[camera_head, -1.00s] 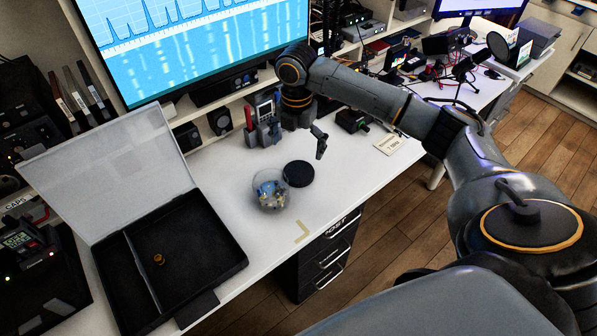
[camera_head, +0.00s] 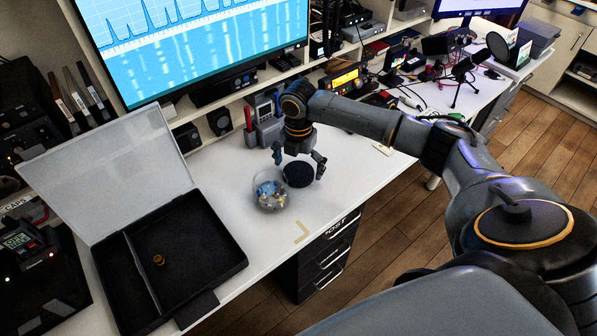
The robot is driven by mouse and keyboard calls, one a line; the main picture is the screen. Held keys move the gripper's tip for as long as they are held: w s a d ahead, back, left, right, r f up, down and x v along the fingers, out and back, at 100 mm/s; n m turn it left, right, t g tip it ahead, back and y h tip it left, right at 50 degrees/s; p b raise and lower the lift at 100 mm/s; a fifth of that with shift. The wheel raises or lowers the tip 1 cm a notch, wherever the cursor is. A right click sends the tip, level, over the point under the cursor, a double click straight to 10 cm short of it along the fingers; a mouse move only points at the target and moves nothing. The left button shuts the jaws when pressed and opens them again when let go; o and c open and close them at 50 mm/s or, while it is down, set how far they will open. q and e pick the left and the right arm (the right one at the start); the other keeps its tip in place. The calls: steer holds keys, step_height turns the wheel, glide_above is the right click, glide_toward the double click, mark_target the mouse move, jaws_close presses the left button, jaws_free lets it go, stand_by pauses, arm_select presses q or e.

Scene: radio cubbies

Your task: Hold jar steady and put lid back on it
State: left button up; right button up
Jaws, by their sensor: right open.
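The clear round jar (camera_head: 270,192) stands open on the white desk with several small blue and yellowish pieces inside. The round black lid (camera_head: 299,174) lies on the desk just behind and to the right of the jar. My right gripper (camera_head: 299,168) is open above the lid, pointing down, with one finger on each side of it. Whether the fingers touch the lid I cannot tell. My left gripper is out of view.
An open black case (camera_head: 226,267) with a raised clear cover lies left of the jar, holding a small brown knob (camera_head: 159,260). A tape mark (camera_head: 302,232) is near the desk's front edge. A tool holder (camera_head: 266,129) stands behind the gripper.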

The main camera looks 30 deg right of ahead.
mark_target(298, 172)
steer(key=shift+f, duration=0.2)
steer(key=c, duration=0.9)
steer(key=shift+r, duration=0.1)
step_height(298, 172, up, 10)
